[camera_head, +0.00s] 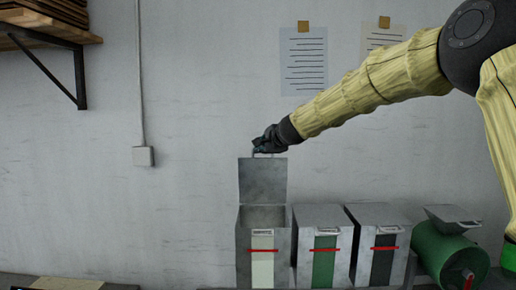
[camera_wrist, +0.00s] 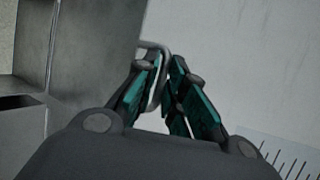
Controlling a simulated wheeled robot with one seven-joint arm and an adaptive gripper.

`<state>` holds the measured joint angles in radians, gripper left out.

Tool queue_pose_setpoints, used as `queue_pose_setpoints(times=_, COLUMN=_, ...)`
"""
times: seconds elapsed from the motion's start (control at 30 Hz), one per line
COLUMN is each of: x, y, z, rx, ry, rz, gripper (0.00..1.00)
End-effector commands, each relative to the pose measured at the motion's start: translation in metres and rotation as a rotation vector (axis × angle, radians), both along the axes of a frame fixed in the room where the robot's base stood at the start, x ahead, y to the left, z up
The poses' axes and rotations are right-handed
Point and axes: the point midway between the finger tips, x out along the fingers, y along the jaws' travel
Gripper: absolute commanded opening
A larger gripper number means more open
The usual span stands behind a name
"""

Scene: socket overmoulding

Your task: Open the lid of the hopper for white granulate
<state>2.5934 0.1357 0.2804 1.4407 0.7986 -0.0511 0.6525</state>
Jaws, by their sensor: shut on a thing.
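The hopper for white granulate (camera_head: 244,247) is the leftmost of three grey hoppers in the head view, with a pale strip down its front. Its lid (camera_head: 263,181) stands upright, and the top of the hopper is open. The lid's flat grey face also shows in the wrist view (camera_wrist: 95,60). My gripper (camera_head: 267,147) is at the top edge of the raised lid. In the wrist view my gripper (camera_wrist: 166,85) is shut on the lid's metal loop handle (camera_wrist: 155,75), which passes between the teal finger pads. The inside of the hopper is mostly hidden.
A hopper with a green strip (camera_head: 307,240) and one with a dark strip (camera_head: 362,240) stand to the right, lids down. A green drum (camera_head: 450,257) is at the far right. The wall (camera_head: 200,150) is close behind; a shelf (camera_head: 50,25) is upper left.

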Motion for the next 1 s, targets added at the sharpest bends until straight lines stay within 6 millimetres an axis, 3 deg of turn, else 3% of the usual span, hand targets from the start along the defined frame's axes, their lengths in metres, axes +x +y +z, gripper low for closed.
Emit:
queue_pose_setpoints(times=0.03, x=0.003, y=-0.001, z=-0.009, rx=-0.007, ry=0.025, rz=0.0, gripper=0.0)
queue_pose_setpoints(times=0.5, x=0.031, y=-0.017, z=-0.01, rx=0.009, ry=0.161, rz=-0.012, gripper=0.0)
queue_pose_setpoints(times=1.0, x=0.042, y=-0.022, z=-0.012, rx=0.02, ry=0.222, rz=-0.014, gripper=0.0)
